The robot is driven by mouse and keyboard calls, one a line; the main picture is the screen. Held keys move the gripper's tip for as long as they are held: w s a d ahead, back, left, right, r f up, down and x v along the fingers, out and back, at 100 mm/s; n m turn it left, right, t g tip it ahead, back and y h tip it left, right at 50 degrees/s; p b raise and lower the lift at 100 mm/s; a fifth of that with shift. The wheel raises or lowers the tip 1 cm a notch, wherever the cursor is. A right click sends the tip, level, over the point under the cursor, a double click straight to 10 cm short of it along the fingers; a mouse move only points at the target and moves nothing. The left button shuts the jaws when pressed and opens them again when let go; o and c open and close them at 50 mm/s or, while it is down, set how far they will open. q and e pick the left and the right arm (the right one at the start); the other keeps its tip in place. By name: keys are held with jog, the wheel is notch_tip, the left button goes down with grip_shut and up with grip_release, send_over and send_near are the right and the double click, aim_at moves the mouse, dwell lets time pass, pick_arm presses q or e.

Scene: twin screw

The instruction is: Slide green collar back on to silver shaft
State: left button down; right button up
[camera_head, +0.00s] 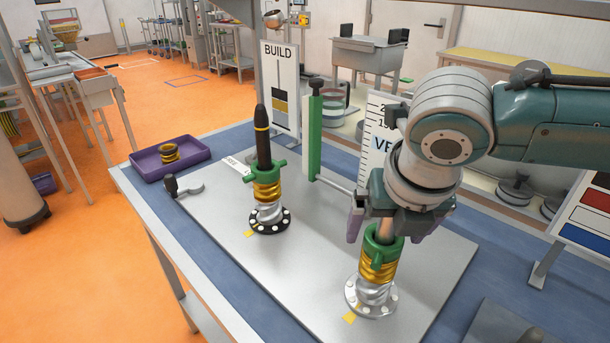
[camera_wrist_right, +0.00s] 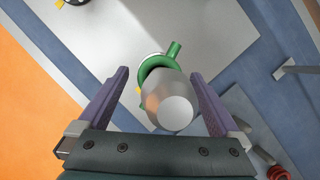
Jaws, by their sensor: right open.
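The silver shaft (camera_head: 387,229) stands upright on the right-hand base, mostly hidden by my right gripper in the head view. Its rounded top (camera_wrist_right: 172,108) shows large in the right wrist view. A green collar (camera_head: 376,250) with side lugs is around the shaft, just above a gold collar (camera_head: 377,271); in the right wrist view the green collar (camera_wrist_right: 153,66) rings the shaft below its top. My right gripper (camera_head: 389,228) is open and points down over the shaft. Its purple fingers (camera_wrist_right: 160,76) are on either side of the shaft, with gaps visible. My left gripper is not in view.
A black shaft (camera_head: 263,145) with green and gold collars stands on the left base. A green post with a horizontal rod (camera_head: 314,135) stands between the shafts, behind them. A purple tray (camera_head: 190,165) holds a gold collar. The grey plate's front left is clear.

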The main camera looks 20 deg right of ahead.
jog(key=v, duration=1)
jog(key=shift+p, duration=0.4)
